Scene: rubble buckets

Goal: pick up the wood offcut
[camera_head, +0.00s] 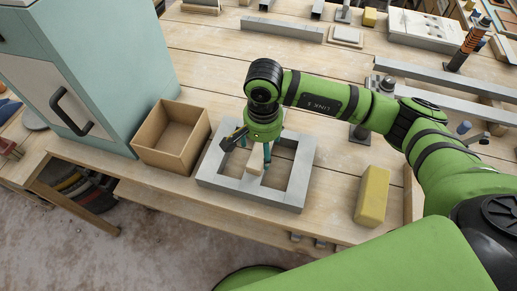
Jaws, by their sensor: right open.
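The wood offcut (255,163) is a small pale beige block at the middle bar of a grey rectangular frame (300,178) with two openings. My right gripper (250,152) points down over the frame. It is open, with one finger to the left of the offcut and the other close at its right. The gripper partly hides the offcut, and I cannot tell whether a finger touches it. My left gripper is not in view.
An open brown box (154,154) stands left of the frame, beside a teal cabinet (110,60). A yellow block (372,195) stands right of the frame. Grey metal bars (283,29) and other parts lie farther back. The wooden table's front edge is close to the frame.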

